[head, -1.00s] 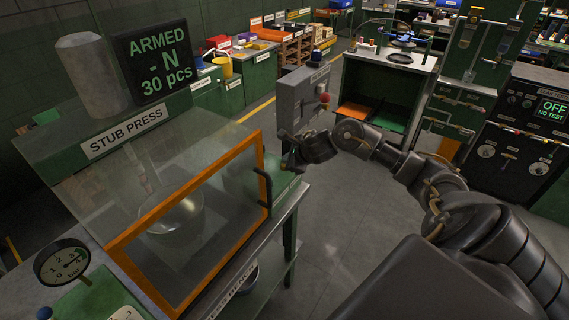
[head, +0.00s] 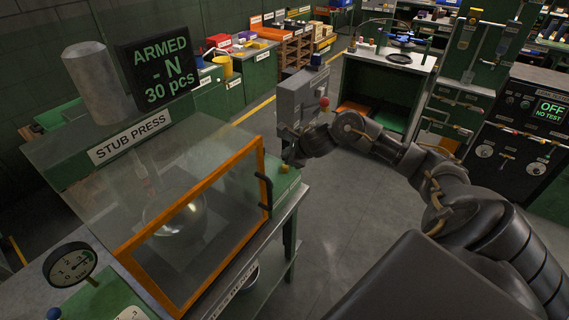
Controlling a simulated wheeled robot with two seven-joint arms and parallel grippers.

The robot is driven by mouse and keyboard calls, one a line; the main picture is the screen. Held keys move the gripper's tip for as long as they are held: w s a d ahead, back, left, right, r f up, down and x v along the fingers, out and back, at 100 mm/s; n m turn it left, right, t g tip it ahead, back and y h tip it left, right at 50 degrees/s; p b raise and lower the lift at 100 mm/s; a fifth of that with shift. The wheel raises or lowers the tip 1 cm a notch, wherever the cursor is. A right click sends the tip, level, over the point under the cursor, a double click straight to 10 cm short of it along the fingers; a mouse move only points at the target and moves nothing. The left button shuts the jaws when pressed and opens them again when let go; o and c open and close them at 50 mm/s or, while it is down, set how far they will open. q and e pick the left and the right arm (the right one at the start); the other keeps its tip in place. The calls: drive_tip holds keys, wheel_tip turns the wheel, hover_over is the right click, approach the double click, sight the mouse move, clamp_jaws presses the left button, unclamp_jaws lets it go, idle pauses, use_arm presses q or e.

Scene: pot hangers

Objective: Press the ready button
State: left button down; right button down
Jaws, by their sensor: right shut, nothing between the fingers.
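A small yellow button (head: 284,168) sits on the green panel (head: 286,184) at the right end of the stub press. A grey control box (head: 301,98) behind it carries a red button (head: 324,101). I cannot read which button is marked ready. My right gripper (head: 290,156) is shut and empty, just above and beyond the yellow button, apparently apart from it. The press display (head: 157,72) reads "ARMED - N 30 pcs". My left gripper is not in view.
The press has a clear guard with an orange frame (head: 186,208) and a black handle (head: 264,190), a pot (head: 174,216) inside. A test cabinet (head: 520,135) is at right. Open floor (head: 335,215) lies between.

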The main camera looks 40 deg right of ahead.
sight(287, 168)
drive_tip(key=shift+r+p, duration=0.85)
drive_tip(key=shift+r, duration=0.7)
drive_tip(key=shift+f, duration=0.1)
